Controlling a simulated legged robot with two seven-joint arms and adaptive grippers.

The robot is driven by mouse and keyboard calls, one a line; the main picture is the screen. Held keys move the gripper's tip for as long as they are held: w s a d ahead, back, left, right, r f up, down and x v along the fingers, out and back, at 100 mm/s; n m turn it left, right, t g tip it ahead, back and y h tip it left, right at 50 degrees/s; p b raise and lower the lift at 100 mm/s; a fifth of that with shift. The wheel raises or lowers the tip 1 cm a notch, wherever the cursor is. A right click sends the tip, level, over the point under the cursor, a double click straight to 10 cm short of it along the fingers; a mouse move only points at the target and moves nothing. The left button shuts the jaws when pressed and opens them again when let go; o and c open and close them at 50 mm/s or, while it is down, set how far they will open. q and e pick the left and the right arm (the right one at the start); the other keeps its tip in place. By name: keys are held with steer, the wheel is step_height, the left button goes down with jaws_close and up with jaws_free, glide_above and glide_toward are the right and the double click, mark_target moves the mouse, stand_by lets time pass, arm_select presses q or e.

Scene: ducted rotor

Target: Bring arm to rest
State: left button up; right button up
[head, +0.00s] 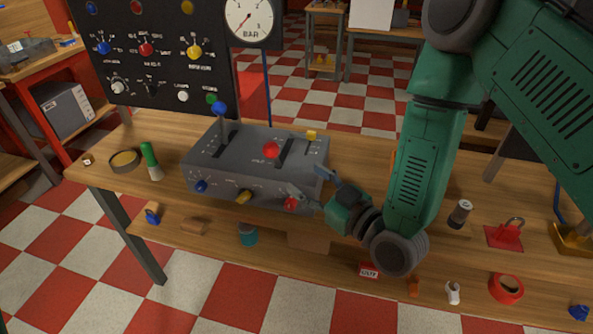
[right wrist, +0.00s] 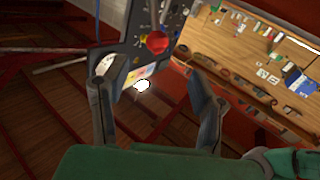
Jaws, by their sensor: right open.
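My right arm (head: 428,165) is green and comes in from the upper right in the head view, reaching down over the workbench. My right gripper (head: 306,181) is open and empty, with its two grey fingers pointing left at the right front of the grey control box (head: 215,160). One finger lies close to the red knob on the box's front; I cannot tell whether they touch. In the right wrist view the fingers of my right gripper (right wrist: 152,70) are spread apart, with a red round knob (right wrist: 157,42) seen beyond them. My left gripper is not in view.
A dark panel with a pressure gauge (head: 249,18) stands behind.

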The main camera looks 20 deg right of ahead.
steer(key=shift+s, duration=0.1)
stand_by(0.3)
steer(key=s+d+f+m+g+h+b, duration=0.15)
steer(key=s+f+g, duration=0.35)
steer(key=f, duration=0.5)
steer(key=s+d+f+m+g+h+b, duration=0.15)
steer(key=s+f+g, duration=0.35)
steer(key=f, duration=0.5)
steer(key=s+d+f+m+g+h+b, duration=0.1)
steer(key=s+d+f+g+h, duration=0.1)
steer(key=s, duration=0.6)
steer(key=s+d+f+m+g+h+b, duration=0.1)
steer(key=s+d+f+g, duration=0.3)
steer(key=s, duration=0.5)
steer(key=shift+s+d+f+h, duration=0.25)
steer(key=shift+f+h, duration=0.15)
steer(key=shift+f, duration=0.4)
steer(key=shift+w, duration=0.2)
